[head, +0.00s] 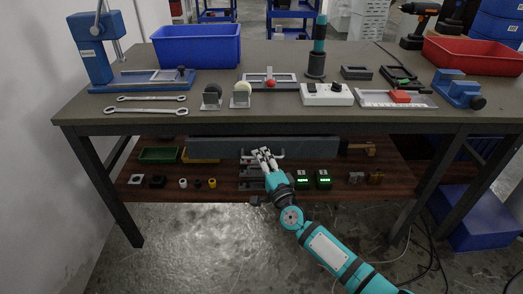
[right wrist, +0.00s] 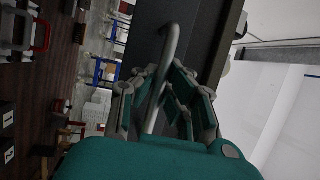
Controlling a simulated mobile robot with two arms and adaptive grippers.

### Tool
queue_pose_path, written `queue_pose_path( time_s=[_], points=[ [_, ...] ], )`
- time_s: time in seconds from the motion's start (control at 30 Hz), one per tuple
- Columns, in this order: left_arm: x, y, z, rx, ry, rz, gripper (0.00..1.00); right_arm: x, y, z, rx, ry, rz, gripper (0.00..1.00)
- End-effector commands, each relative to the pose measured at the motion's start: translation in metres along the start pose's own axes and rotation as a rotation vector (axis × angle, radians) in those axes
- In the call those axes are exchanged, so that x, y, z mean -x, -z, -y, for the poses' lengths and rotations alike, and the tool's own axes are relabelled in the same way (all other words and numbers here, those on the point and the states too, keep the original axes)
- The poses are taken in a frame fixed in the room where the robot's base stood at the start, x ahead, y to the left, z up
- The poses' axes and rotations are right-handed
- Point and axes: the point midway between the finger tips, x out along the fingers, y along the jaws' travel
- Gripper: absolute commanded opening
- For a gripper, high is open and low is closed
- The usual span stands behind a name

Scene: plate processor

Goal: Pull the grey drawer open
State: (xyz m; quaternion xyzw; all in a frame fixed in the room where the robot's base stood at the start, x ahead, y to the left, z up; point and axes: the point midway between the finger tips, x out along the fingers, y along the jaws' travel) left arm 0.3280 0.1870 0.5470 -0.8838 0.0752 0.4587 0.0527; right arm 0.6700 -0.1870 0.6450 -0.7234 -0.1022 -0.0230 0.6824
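The grey drawer (head: 312,147) is a long, wide box front hanging under the workbench top, and it looks closed. Its pale bar handle (head: 280,155) is at the middle of the front. My right gripper (head: 264,154) is at this handle. In the right wrist view the bar handle (right wrist: 170,42) passes between the fingers of my right gripper (right wrist: 164,72). The fingers lean in from both sides and look closed on the bar; the exact contact is partly hidden. The dark drawer front (right wrist: 204,30) is just beyond the fingertips. My left gripper is not in view.
The workbench top (head: 230,106) carries a blue bin (head: 197,46), a red bin (head: 475,55) and tools. The lower wooden shelf (head: 225,190) holds small parts, a green tray (head: 158,155) and green-lit boxes (head: 323,179) beside my right arm. The floor in front is mostly clear.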

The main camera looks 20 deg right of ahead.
Motion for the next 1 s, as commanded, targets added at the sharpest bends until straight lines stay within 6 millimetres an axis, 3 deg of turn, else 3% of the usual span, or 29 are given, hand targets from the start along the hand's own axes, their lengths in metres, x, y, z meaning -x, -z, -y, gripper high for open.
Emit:
queue_pose_path(
  time_s=[0.17, 0.47, 0.7, 1.0],
  points=[
    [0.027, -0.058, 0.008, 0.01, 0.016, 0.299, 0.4, 0.027, -0.01, 0.005, 0.004, -0.01, 0.001, 0.0],
    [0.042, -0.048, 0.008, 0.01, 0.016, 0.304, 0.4, 0.072, -0.029, 0.014, 0.003, -0.009, 0.001, 0.0],
    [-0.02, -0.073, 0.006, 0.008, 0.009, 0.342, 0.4, 0.123, -0.05, 0.024, 0.002, -0.012, 0.002, 0.0],
    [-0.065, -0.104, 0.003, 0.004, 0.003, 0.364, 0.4, 0.18, -0.074, 0.034, 0.004, -0.01, 0.002, 0.0]
  ],
)
